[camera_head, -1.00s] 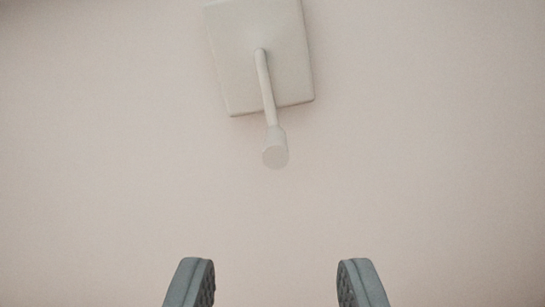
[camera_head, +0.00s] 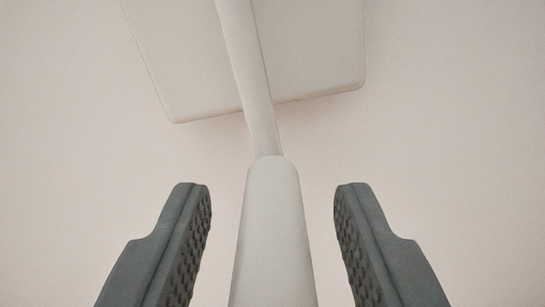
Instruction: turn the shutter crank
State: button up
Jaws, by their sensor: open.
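The shutter crank shows as a pale rod (camera_head: 250,75) that comes from a flat, off-white wall plate (camera_head: 190,70) at the top of the view. The rod ends in a thicker pale knob (camera_head: 272,235), which runs down out of the bottom of the picture. My gripper (camera_head: 272,190) is open, with one grey ridged finger on each side of the knob. A gap shows between the knob and each finger, so neither finger touches it. The top of the plate and the near end of the knob are out of view.
The plain, pinkish-white wall (camera_head: 455,130) fills the background. It is bare to the left and right of the plate, and no other objects show.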

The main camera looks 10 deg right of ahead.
jog(key=shift+w+d, duration=0.15)
jog(key=shift+w, duration=0.3)
grip_shut()
